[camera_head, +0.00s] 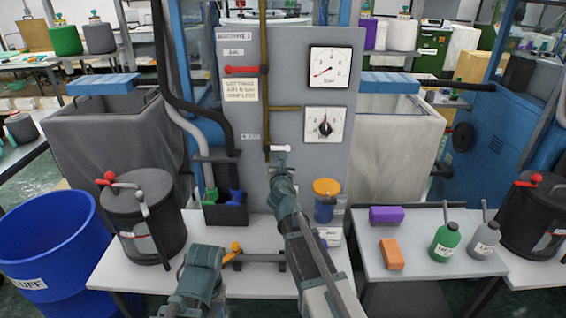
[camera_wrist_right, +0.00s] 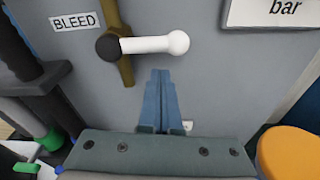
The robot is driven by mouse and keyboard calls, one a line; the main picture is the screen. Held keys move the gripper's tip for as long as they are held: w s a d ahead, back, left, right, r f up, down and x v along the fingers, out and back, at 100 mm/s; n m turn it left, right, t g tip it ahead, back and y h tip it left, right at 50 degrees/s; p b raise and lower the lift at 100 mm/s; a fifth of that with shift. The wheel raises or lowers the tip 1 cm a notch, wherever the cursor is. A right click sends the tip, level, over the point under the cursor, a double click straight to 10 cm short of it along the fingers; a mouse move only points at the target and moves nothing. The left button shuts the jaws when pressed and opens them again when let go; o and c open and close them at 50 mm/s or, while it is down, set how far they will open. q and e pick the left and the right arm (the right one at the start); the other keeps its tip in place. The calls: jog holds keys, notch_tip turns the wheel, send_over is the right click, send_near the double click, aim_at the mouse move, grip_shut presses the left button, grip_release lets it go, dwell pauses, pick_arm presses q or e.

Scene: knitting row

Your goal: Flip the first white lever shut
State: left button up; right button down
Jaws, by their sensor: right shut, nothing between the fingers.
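The white lever (camera_head: 281,149) sits low on the brass pipe on the grey panel, and also shows in the right wrist view (camera_wrist_right: 160,44). It lies level, pointing right from its dark pivot (camera_wrist_right: 109,47), across the pipe. A BLEED label (camera_wrist_right: 76,21) is left of it. My right gripper (camera_wrist_right: 160,73) has its blue fingers together and empty. The fingertips are just below the lever, with a small gap in the picture; the depth gap is unclear. My left gripper (camera_head: 207,254) is low over the front bench, and its fingers are not clear.
A red lever (camera_head: 243,70) is higher on the same pipe, under an AIR label. Two dials (camera_head: 330,67) are on the panel. An orange-capped jar (camera_head: 327,188) stands right of my right arm. An orange-knobbed handle (camera_head: 235,247) is beside my left gripper.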

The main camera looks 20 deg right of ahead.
pick_arm(q)
jog(key=shift+d+r+p, duration=0.1)
jog(key=shift+d+p, duration=0.05)
jog(key=shift+p, duration=0.6)
pick_arm(e)
jog(key=f+v, duration=0.1)
jog(key=v, duration=0.8)
jog(key=shift+s+a, duration=0.25)
jog(key=shift+s, duration=0.15)
pick_arm(q)
jog(key=shift+r, duration=0.1)
notch_tip(320, 180, up, 10)
jog(key=p, duration=1)
jog(key=shift+r+p, duration=0.25)
jog(key=shift+p, duration=0.1)
pick_arm(e)
jog(key=s+a+f+m+g+y, duration=0.1)
jog(key=s+a+m+g, duration=0.3)
jog(key=s+m, duration=0.5)
jog(key=s+a+f+m+g+y, duration=0.1)
jog(key=s+a+f+m+g, duration=0.3)
jog(key=s+m, duration=0.5)
jog(key=s+a+f+m+g+y, duration=0.1)
jog(key=s+a+f+m+g, duration=0.2)
jog(key=s+a+m+g, duration=0.2)
jog(key=s+m+g, duration=0.3)
jog(key=s+m, duration=0.1)
jog(key=shift+s+a+m, duration=0.25)
jog(key=shift+m, duration=0.05)
